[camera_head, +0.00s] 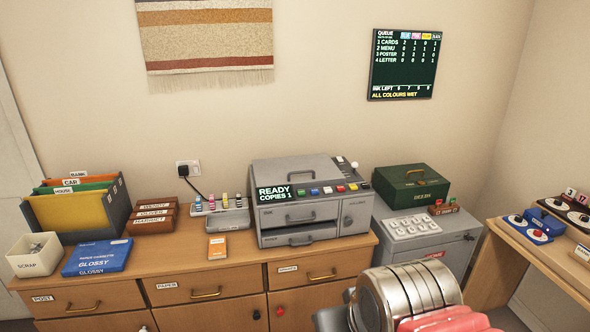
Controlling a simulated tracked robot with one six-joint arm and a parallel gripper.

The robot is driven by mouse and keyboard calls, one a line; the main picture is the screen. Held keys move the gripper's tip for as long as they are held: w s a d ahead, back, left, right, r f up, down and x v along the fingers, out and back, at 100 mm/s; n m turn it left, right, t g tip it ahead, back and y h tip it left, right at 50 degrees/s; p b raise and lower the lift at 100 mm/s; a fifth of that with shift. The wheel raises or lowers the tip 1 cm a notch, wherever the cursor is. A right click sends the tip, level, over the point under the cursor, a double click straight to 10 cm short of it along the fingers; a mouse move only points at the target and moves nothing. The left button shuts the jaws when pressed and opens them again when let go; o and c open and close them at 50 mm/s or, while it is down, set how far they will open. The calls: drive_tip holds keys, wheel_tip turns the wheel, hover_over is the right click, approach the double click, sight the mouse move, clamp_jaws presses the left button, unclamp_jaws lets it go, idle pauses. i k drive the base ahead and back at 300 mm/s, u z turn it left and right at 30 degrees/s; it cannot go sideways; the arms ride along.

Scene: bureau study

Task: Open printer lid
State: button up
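The printer (312,215) is a grey boxy machine on the wooden sideboard, in the middle of the view. Its lid (295,169) lies shut on top, with a dark handle on it. The front panel reads "READY COPIES 1" beside a row of coloured buttons. Below are a drawer with a handle and a lower slot. A white knob stands at its top right corner. A silver rounded part with pinkish-red pieces, which I take to be my arm's end (410,295), is at the lower right, nearer than the printer and apart from it. Its fingertips cannot be made out.
A green cash box (412,186) and a white button pad (411,226) stand on a grey cabinet right of the printer. An ink rack (222,219), an orange packet (217,247) and wooden boxes (153,218) are left. A queue board (403,64) hangs above.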

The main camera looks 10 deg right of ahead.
sight(296, 167)
drive_tip(key=k, duration=0.65)
drive_tip(key=z, duration=0.35)
drive_tip(key=i, duration=1.85)
drive_tip(key=u, duration=0.35)
